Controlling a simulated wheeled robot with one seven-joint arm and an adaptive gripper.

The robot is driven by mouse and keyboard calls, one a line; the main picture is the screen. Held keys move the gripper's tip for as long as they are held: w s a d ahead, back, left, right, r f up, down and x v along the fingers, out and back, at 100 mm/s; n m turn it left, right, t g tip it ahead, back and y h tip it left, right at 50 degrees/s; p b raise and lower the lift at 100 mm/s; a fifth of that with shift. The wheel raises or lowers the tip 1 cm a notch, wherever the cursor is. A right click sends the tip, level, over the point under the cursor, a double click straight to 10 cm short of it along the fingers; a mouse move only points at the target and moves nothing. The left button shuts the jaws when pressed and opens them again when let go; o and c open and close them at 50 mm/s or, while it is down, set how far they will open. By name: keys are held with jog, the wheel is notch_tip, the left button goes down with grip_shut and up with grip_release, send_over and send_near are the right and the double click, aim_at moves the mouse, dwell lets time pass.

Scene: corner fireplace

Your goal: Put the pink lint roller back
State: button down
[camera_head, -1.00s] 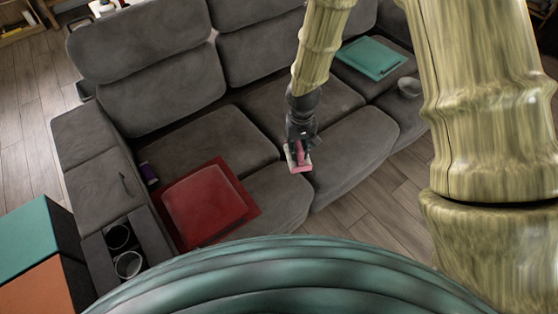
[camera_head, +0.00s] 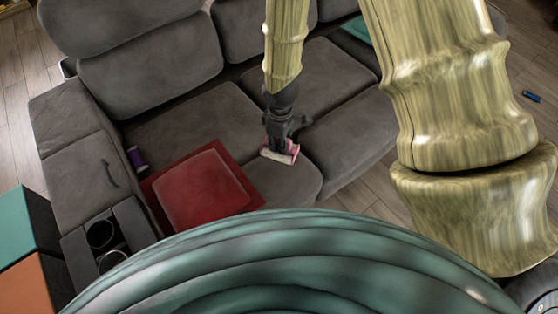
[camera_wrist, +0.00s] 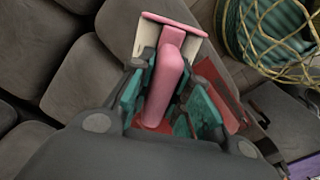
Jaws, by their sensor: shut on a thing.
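The pink lint roller (camera_head: 281,155) is held in my gripper (camera_head: 279,143), above the front seat cushions of the grey sofa (camera_head: 200,125). In the wrist view the pink lint roller (camera_wrist: 168,75) points away from my gripper (camera_wrist: 160,100), its pink handle between the teal fingers and its white roller head at the far end. The fingers are shut on the handle. I cannot tell whether the head touches the cushion below.
A red cushion (camera_head: 200,190) lies on a red mat on the sofa's left seat. A teal-and-orange box (camera_head: 25,225) stands at lower left. A blue object (camera_head: 532,96) lies on the floor.

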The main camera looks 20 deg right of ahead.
jog(key=s+a+f+n+b, duration=0.1)
jog(key=s+f+n+b, duration=0.1)
jog(key=f+n+b, duration=0.35)
jog(key=s+a+f+n+b, duration=0.1)
jog(key=s+f+n+b, duration=0.2)
jog(key=f+n+b, duration=0.3)
jog(key=w+d+f, duration=0.1)
jog(key=w, duration=0.4)
jog(key=w+d+f+p, duration=0.1)
jog(key=w+d, duration=0.1)
jog(key=w, duration=0.3)
jog(key=w+d, duration=0.2)
jog(key=w, duration=0.3)
jog(key=shift+w+d+f, duration=0.1)
jog(key=shift+w+f, duration=0.05)
jog(key=shift+f, duration=0.25)
jog(key=shift+w, duration=0.1)
jog(key=shift+f, duration=1.75)
jog(key=shift+f, duration=0.15)
jog(key=c, duration=1.3)
grip_release()
notch_tip(320, 180, up, 12)
jog(key=shift+r+p, duration=0.15)
jog(key=shift+p, duration=0.35)
